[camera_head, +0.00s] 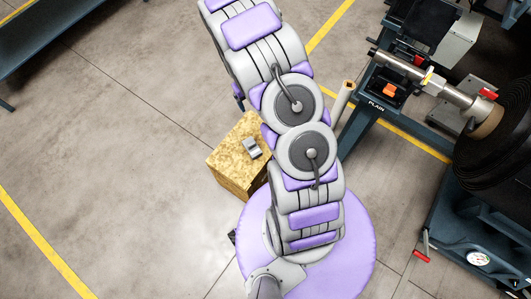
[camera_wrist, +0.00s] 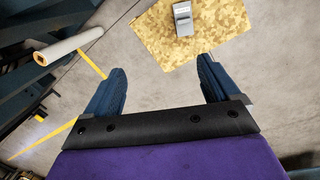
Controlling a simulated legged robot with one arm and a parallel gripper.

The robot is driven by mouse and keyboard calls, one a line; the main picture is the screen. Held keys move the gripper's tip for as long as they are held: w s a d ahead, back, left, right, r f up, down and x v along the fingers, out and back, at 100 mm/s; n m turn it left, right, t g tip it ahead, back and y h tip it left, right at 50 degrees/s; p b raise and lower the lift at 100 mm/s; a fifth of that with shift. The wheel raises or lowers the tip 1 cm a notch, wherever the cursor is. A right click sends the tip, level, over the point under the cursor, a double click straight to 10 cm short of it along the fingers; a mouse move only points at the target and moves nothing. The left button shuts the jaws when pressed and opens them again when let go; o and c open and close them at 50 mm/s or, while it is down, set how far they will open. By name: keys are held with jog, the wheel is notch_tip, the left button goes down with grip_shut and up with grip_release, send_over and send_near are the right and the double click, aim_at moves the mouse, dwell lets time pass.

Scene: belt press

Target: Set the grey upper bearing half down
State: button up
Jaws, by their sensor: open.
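The grey upper bearing half (camera_head: 252,149) rests on top of a yellow-brown wooden block (camera_head: 232,172), near the middle of its top, beside my arm. In the wrist view the grey bearing half (camera_wrist: 183,18) sits on the block's speckled top (camera_wrist: 222,30), beyond my fingers. My gripper (camera_wrist: 163,85) is open and empty, its two dark blue fingers spread wide and apart from the bearing half. In the head view my gripper is hidden.
A dark machine with a shaft (camera_head: 425,78) and a large black roll (camera_head: 500,140) stands at the right. A pale tube (camera_head: 343,100) stands between my arm and the machine frame. A dark blue bench (camera_head: 50,35) is at the upper left. The floor at left is clear.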

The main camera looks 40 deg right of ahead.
jog(key=s+a+r, duration=0.4)
jog(key=s+r, duration=0.2)
jog(key=r, duration=0.5)
jog(key=s+a+r, duration=0.5)
jog(key=s+r, duration=0.1)
jog(key=r, duration=0.5)
jog(key=s+a+r, duration=0.2)
jog(key=s+r, duration=0.1)
jog(key=s, duration=0.3)
jog(key=s+a+r+y, duration=0.1)
jog(key=s+a+r, duration=0.1)
jog(key=s, duration=0.5)
jog(key=s+a+r+n, duration=0.1)
jog(key=s+a+r, duration=0.2)
jog(key=s, duration=0.4)
jog(key=shift+a+r+g, duration=0.3)
jog(key=shift+r+g, duration=0.05)
jog(key=shift+g, duration=0.05)
